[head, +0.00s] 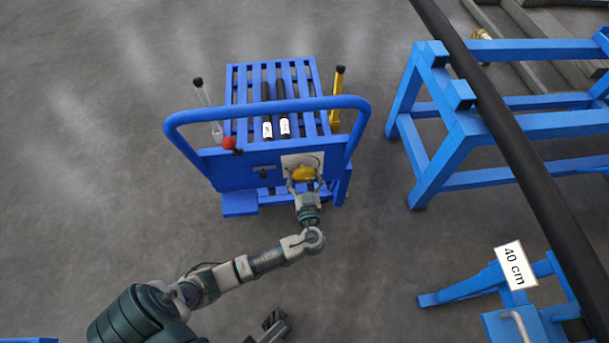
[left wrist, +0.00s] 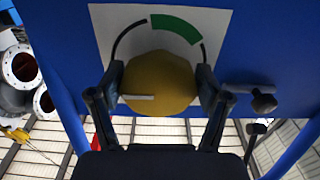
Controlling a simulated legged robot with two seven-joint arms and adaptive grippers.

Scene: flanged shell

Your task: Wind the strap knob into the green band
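The strap knob is a round yellow knob (left wrist: 160,80) on a white plate (left wrist: 112,22) on the blue cart's panel; it also shows in the head view (head: 303,174). Its white pointer mark (left wrist: 137,97) points left in the left wrist view. The green band (left wrist: 176,28) is part of a dark arc on the plate, above and right of the knob; the pointer is away from it. My left gripper (left wrist: 160,85) has a finger against each side of the knob. My right gripper (head: 275,322) is partly visible at the bottom edge of the head view; its fingers are unclear.
The blue cart (head: 240,175) has a curved push handle (head: 270,105) over the panel and black cylinders (head: 267,115) on its slats. A red knob (head: 229,143) sits left on the panel. A blue stand (head: 440,130) carries a long dark pipe (head: 510,130) at right. Floor at left is clear.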

